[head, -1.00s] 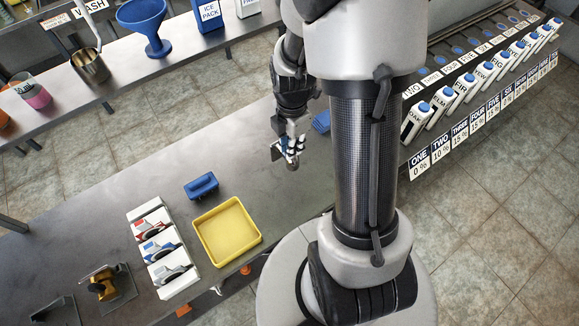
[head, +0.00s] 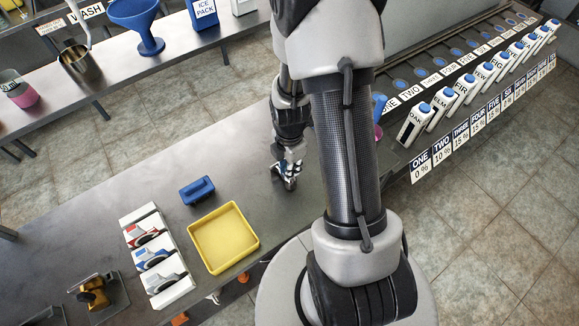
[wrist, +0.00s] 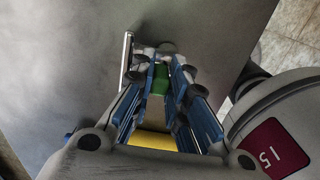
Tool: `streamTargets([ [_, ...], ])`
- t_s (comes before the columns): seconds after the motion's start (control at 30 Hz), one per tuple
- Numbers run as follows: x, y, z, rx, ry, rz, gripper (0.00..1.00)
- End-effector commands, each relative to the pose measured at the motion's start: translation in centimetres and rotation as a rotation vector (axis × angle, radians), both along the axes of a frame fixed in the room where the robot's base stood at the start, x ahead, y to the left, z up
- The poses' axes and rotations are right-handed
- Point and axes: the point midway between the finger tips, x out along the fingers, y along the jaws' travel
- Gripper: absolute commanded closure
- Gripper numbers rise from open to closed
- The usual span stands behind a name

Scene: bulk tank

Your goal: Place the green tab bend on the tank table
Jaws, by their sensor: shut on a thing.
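My gripper (head: 287,174) is low over the grey metal tank table (head: 235,155), to the right of the blue block-like item and the yellow tray. In the wrist view its fingers (wrist: 163,75) are closed around a small piece with a green tab (wrist: 161,80), the green tab bend. A shiny metal tube end (wrist: 127,55) shows just left of the fingertips. The fingers hide most of the bend, and I cannot tell whether it touches the table.
A yellow tray (head: 253,240), a blue handled item (head: 197,191) and a white rack (head: 130,217) of tools stand left of my gripper. A brown-gold fixture (head: 94,293) is at bottom left. Labelled bottles (head: 441,103) line the right. The table around my gripper is largely clear.

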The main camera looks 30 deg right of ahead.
Motion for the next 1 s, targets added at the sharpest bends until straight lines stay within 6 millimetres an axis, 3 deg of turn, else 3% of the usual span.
streamTargets([
  [0.1,0.0,0.0,-0.4,0.0,0.0,0.0,1.0],
  [0.13,0.0,0.0,-0.4,0.0,0.0,0.0,0.84],
  [0.4,0.0,0.0,-0.3,0.0,0.0,0.0,0.66],
  [0.77,0.0,0.0,0.0,0.0,0.0,0.0,0.65],
  [0.87,0.1,0.0,1.0,-0.001,-0.002,0.0,0.65],
  [1.0,0.1,0.0,3.8,-0.001,-0.004,0.0,0.65],
])
